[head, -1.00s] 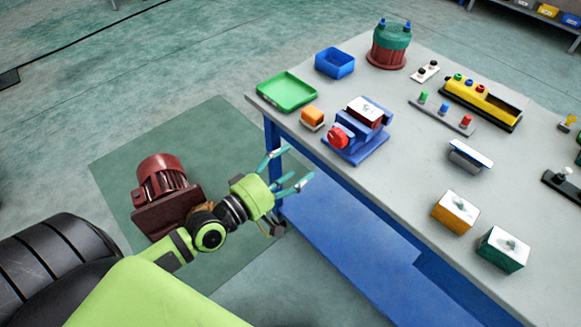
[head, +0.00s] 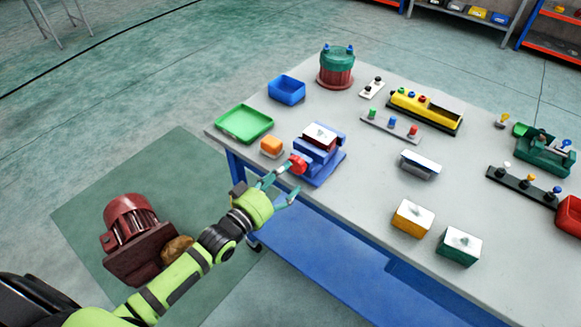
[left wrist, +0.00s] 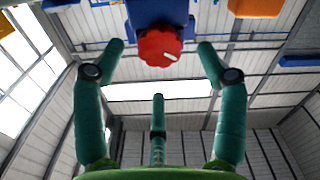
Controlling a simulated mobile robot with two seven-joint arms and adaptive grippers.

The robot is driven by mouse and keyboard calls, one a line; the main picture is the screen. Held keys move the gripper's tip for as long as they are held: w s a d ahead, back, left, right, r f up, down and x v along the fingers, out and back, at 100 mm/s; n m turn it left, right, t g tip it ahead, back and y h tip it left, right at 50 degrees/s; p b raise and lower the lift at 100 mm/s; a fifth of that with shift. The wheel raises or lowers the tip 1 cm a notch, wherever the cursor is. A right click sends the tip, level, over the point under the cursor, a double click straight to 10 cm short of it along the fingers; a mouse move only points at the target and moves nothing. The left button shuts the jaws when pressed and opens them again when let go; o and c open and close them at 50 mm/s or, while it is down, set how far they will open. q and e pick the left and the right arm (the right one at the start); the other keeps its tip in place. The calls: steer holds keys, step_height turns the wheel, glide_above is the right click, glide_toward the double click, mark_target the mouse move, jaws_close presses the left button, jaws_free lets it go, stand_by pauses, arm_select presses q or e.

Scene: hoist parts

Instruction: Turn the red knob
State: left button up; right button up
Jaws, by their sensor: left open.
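The red knob (head: 297,164) sits on the front of a blue vise-like block (head: 318,158) near the table's front left edge. In the left wrist view the red knob (left wrist: 159,47) shows with a white mark on its face, below the blue body (left wrist: 158,12). My left gripper (head: 279,185) is open, with its teal fingers just in front of the knob. In the left wrist view its fingers (left wrist: 158,60) are spread to either side of the knob, apart from it. My right gripper is not in view.
Yellow (head: 412,218) and green (head: 458,246) boxes stand at the right front. The table (head: 360,200) is clear between.

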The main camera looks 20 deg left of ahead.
mark_target(295, 167)
arm_select(q)
steer(key=shift+x, duration=1.75)
steer(key=c, duration=1.1)
steer(key=shift+c, duration=0.3)
steer(key=shift+p, duration=0.3)
